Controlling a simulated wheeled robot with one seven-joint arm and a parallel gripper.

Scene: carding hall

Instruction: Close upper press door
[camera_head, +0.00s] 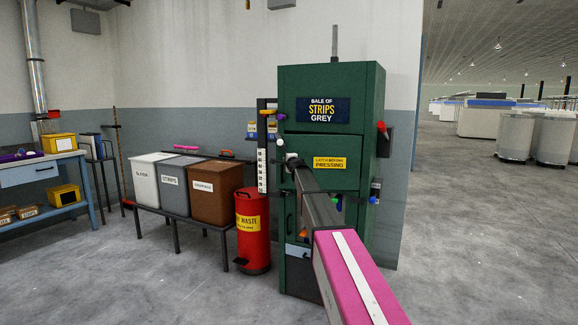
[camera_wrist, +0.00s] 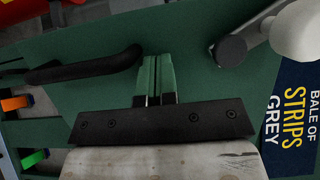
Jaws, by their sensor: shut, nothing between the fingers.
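The green press (camera_head: 372,110) stands at centre, with a sign reading "BALE OF STRIPS GREY" (camera_head: 322,110); the sign also shows in the wrist view (camera_wrist: 296,110). The upper press door (camera_head: 318,148) carries a yellow "LATCH BEFORE PRESSING" label (camera_head: 331,163). It looks about flush with the front, but I cannot tell if it is fully shut. In the wrist view my gripper (camera_wrist: 154,62) is shut and empty in front of green panel. A black bar handle (camera_wrist: 85,66) is left of the fingers. A grey lever with a white knob (camera_wrist: 298,36) is at right. My arm hides part of the door.
A red waste bin (camera_head: 252,235) stands close left of the press. White, grey and brown bins (camera_head: 214,192) sit on a stand further left, beyond which is a blue workbench (camera_head: 38,174). Open floor lies in front and through the opening at right.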

